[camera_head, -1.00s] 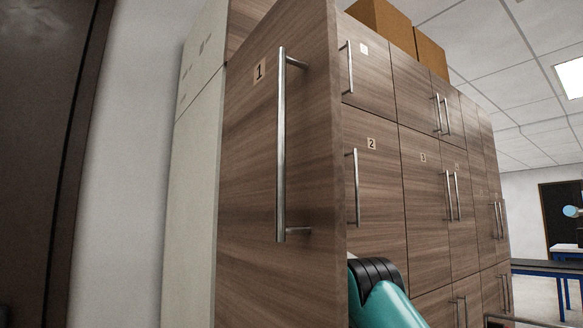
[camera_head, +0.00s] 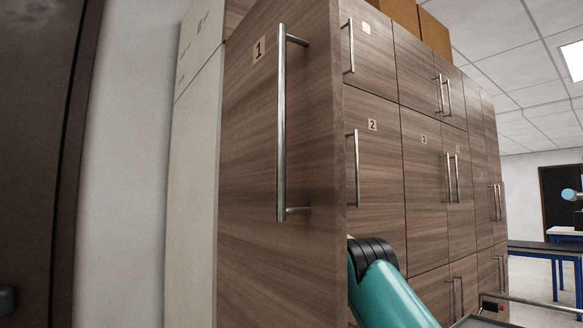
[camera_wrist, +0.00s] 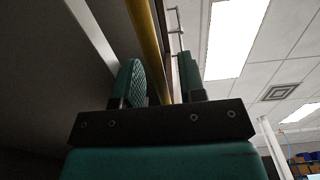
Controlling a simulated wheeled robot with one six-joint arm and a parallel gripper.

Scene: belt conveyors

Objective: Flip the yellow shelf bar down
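The yellow bar (camera_wrist: 148,30) shows only in the wrist view. It runs from the top edge down into the gap between my fingers, where its lower part is hidden behind the gripper body. My gripper (camera_wrist: 162,78) has its two teal fingers apart, one on each side of the bar. A gap shows between the bar and the right finger; contact with the left finger cannot be told. In the head view the open cabinet door marked 1 (camera_head: 255,150) hides the gripper and bar.
My teal arm passes behind the right edge of door 1. Closed wooden cabinet doors with metal handles, such as door 2 (camera_head: 375,170), stand to the right. Cardboard boxes (camera_head: 436,32) sit on top. A blue-legged table (camera_head: 560,250) stands at the far right.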

